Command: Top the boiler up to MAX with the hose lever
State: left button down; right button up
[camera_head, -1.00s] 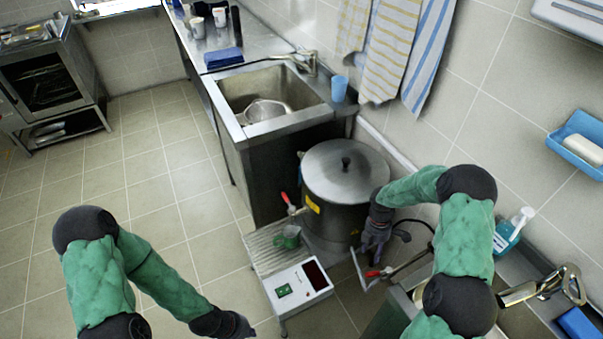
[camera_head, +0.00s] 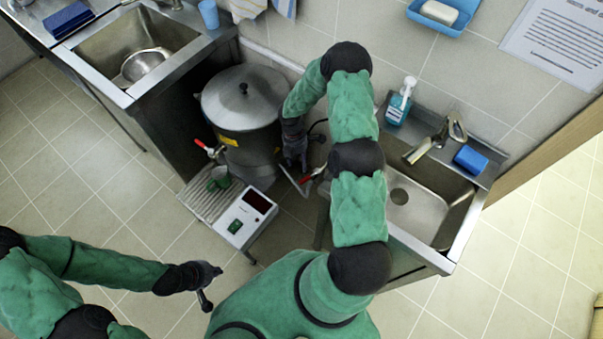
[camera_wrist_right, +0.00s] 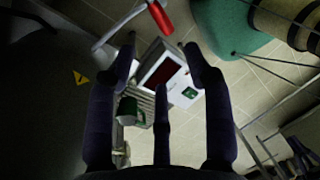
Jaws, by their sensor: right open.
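The boiler (camera_head: 232,108) is a large steel pot with a closed lid, a yellow label and a red-handled tap (camera_head: 203,146) on its left front. The hose lever (camera_head: 318,171) has a red grip on a pale bent metal piece, right of the boiler; its red grip also shows in the wrist view (camera_wrist_right: 158,17). No MAX mark or water level can be made out. My right gripper (camera_head: 295,158) points down beside the boiler, near the lever; in the wrist view its fingers (camera_wrist_right: 158,55) are spread and empty. My left gripper (camera_head: 208,287) is open and empty above the floor.
Sinks stand left (camera_head: 112,82) and right (camera_head: 420,215). A soap bottle (camera_head: 399,103) and blue sponge (camera_head: 470,159) sit behind the right sink.

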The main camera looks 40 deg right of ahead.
aim_at(309, 178)
jog(key=f+b, duration=0.1)
jog(key=f, duration=0.2)
jog(key=s+f+b, duration=0.1)
jog(key=f, duration=0.3)
jog(key=s+f+b, duration=0.1)
jog(key=f, duration=0.2)
jog(key=shift+s+f, duration=0.1)
jog(key=shift+f, duration=0.3)
grip_shut()
